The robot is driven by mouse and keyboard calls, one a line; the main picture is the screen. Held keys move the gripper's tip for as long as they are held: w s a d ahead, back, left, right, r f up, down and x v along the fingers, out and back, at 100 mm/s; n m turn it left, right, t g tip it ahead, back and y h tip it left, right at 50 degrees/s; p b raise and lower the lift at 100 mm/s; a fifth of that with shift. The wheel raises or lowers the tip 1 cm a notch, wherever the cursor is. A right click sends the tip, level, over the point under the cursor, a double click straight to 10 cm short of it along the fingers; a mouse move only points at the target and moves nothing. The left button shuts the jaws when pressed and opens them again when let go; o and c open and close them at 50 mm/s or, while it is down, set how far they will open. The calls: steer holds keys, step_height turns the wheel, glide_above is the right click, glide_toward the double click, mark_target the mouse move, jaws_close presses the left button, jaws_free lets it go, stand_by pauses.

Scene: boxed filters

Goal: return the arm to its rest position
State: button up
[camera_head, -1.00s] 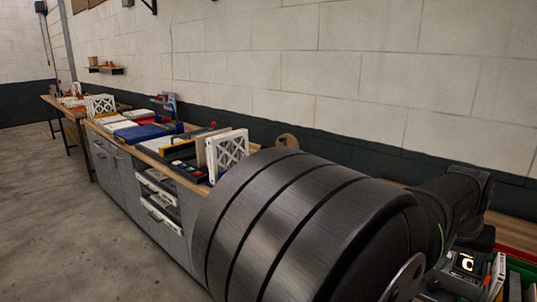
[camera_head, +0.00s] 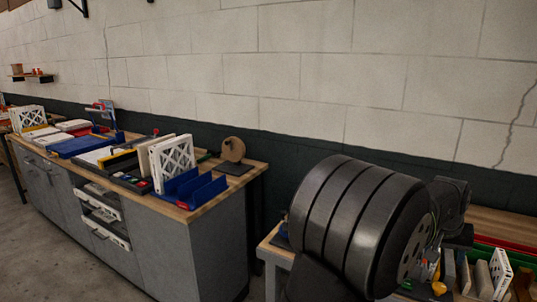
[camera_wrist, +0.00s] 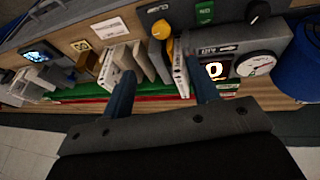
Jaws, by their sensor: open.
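My gripper (camera_wrist: 163,82) shows in the wrist view as two dark blue fingers set well apart, open, with nothing gripped between them. Beyond the fingers stand several thin boxed filters, among them a white one (camera_wrist: 181,72) near the right finger; how far they are from the fingertips is hard to tell. In the head view my dark, banded arm link fills the right middle, and my gripper cannot be made out there.
A wooden-topped workbench (camera_head: 215,192) on the left carries blue trays (camera_head: 197,190), white lattice-faced filters (camera_head: 172,161) and a brown roll (camera_head: 233,149). At the right, beside my arm, more boxed filters (camera_head: 501,272) stand near red and green bin edges. A dial gauge (camera_wrist: 256,64) shows in the wrist view.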

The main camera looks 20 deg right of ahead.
steer(key=shift+d+f, duration=0.15)
steer(key=shift+f, duration=0.2)
steer(key=w+a+r+n+t, duration=0.1)
steer(key=a+r, duration=0.2)
steer(key=a, duration=0.6)
steer(key=w+a+r, duration=0.1)
steer(key=a+r, duration=0.3)
steer(key=a, duration=0.6)
steer(key=s+d+f+m+g, duration=0.1)
steer(key=s+d+f, duration=0.15)
steer(key=d, duration=1.45)
steer(key=x, duration=1)
steer(key=v, duration=1)
steer(key=s+d+f+n+t+y, duration=0.2)
steer(key=d+f+n+t, duration=0.1)
steer(key=d+f+n, duration=0.2)
steer(key=shift+s+d+f+y, duration=0.25)
steer(key=shift+s+f+y, duration=0.05)
steer(key=shift+s+f, duration=0.1)
